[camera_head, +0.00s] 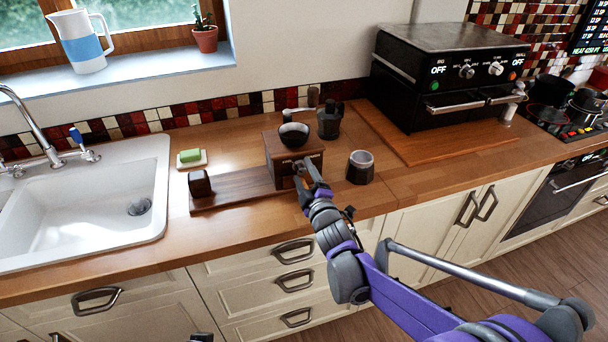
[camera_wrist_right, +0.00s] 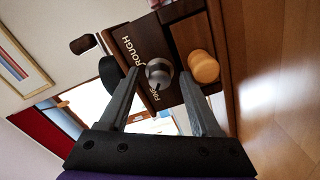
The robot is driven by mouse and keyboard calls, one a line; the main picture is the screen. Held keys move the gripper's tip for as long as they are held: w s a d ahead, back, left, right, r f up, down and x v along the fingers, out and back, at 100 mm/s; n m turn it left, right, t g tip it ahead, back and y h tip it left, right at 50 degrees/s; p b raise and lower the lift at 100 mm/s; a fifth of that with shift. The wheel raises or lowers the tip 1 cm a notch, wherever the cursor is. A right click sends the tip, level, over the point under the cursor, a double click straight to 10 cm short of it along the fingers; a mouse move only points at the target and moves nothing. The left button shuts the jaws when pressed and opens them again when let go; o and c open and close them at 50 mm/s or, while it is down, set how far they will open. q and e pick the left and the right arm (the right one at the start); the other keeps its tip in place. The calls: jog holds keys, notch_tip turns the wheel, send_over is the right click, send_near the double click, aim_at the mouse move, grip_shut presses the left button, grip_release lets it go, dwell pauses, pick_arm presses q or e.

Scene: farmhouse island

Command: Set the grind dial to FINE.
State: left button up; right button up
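The wooden coffee grinder (camera_head: 281,148) stands on the counter with a dark bowl on its top. In the right wrist view its front fills the upper middle, with the words ROUGH and FINE beside a round grey grind dial (camera_wrist_right: 159,72). I cannot tell for sure which word the dial points to. My right gripper (camera_head: 312,182) is at the grinder's front. In the wrist view the right gripper's fingers (camera_wrist_right: 160,78) are spread, one on each side of the dial, with gaps visible.
A round wooden knob (camera_wrist_right: 203,67) sits close to one right finger. A dark-lidded jar (camera_head: 360,167) stands right of the grinder, and a moka pot (camera_head: 330,120) behind it. A wooden board (camera_head: 232,187) with a small dark block (camera_head: 199,184) lies left. The sink is farther left.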

jog(key=v, duration=1.1)
jog(key=shift+b, duration=0.45)
jog(key=shift+w, duration=0.1)
jog(key=s+d+f+m+g+h+p, duration=0.25)
jog(key=s+d+m+g+h, duration=0.3)
jog(key=s+d+m, duration=0.45)
jog(key=s+d+f+m+g+p, duration=0.1)
jog(key=s+d+f+m+g, duration=0.1)
jog(key=s, duration=0.6)
jog(key=s+d+f+m+g+p, duration=0.1)
jog(key=s+d+f+m+g, duration=0.1)
jog(key=s, duration=0.7)
jog(key=shift+s+f+m+g, duration=0.15)
jog(key=shift+f+m+g, duration=0.7)
jog(key=shift+m+g, duration=0.25)
